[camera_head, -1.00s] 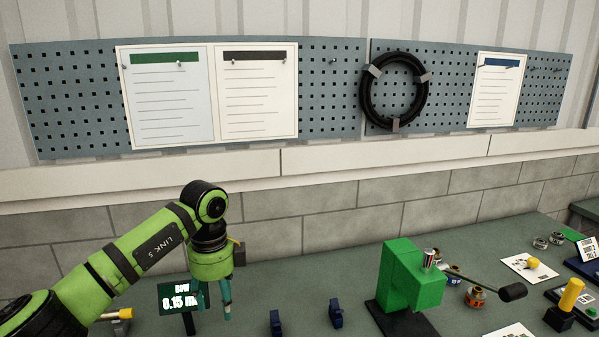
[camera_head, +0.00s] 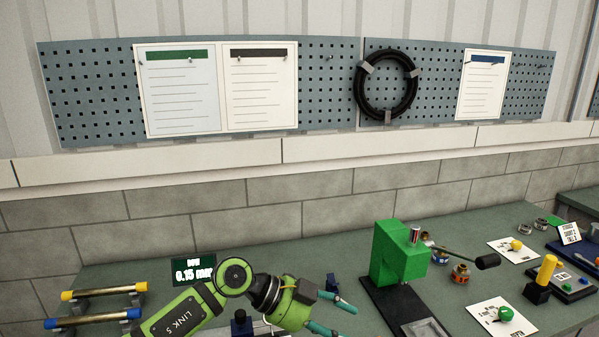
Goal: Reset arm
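My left arm comes in from the bottom left, low over the bench. Its green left gripper (camera_head: 347,321) points right with its two teal fingers apart. Nothing shows between the fingers. The gripper is in front of and to the left of a green arbor press (camera_head: 400,255) on a dark base, apart from it in the picture. My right gripper is not in view.
A small display (camera_head: 194,270) reading about 0.15 stands behind my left arm. Rods with yellow (camera_head: 67,296) and blue (camera_head: 134,313) ends lie at the left. Spools (camera_head: 460,273), cards (camera_head: 501,315) and a yellow-handled tool (camera_head: 546,270) are at the right. A pegboard (camera_head: 330,100) hangs behind.

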